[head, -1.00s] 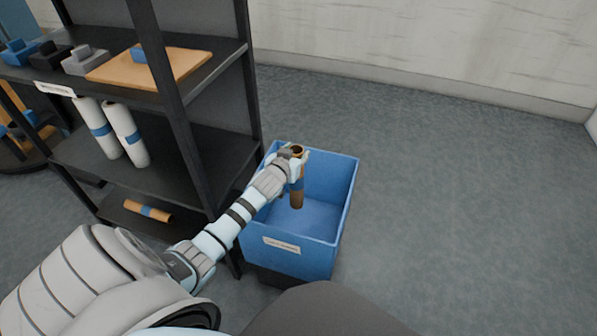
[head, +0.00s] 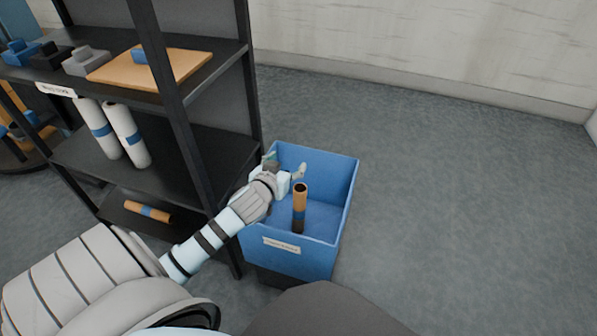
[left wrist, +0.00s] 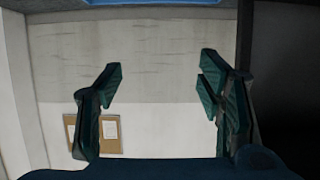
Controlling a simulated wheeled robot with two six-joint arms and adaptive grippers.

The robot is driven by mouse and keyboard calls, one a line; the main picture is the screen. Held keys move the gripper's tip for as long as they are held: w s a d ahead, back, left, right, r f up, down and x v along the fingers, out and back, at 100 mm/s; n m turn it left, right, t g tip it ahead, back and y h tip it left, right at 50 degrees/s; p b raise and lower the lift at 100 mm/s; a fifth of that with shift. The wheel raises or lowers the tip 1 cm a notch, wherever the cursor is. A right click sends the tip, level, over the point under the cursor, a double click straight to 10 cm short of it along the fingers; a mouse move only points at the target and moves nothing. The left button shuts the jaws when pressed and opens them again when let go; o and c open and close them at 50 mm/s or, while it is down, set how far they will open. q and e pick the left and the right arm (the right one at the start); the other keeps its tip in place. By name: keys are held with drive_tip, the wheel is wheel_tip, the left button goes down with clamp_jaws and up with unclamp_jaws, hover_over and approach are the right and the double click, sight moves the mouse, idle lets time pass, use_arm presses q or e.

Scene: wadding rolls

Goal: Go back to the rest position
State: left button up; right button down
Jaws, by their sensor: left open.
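My left gripper (head: 285,168) is open and empty over the left side of the blue bin, just left of the brown roll. It also shows in the left wrist view (left wrist: 160,85), with its two fingers spread wide and nothing between them. A brown roll (head: 300,200) with a blue band stands upright inside the blue bin (head: 318,258), apart from the fingers. My right gripper is not in view.
A black shelf rack (head: 190,160) stands close on the left of the bin. Two white rolls (head: 127,135) lean on its middle shelf, and a brown roll (head: 147,211) lies on the lower shelf. The floor (head: 450,220) on the right is clear.

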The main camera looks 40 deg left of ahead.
use_arm(q)
drive_tip(key=shift+v, duration=1.5)
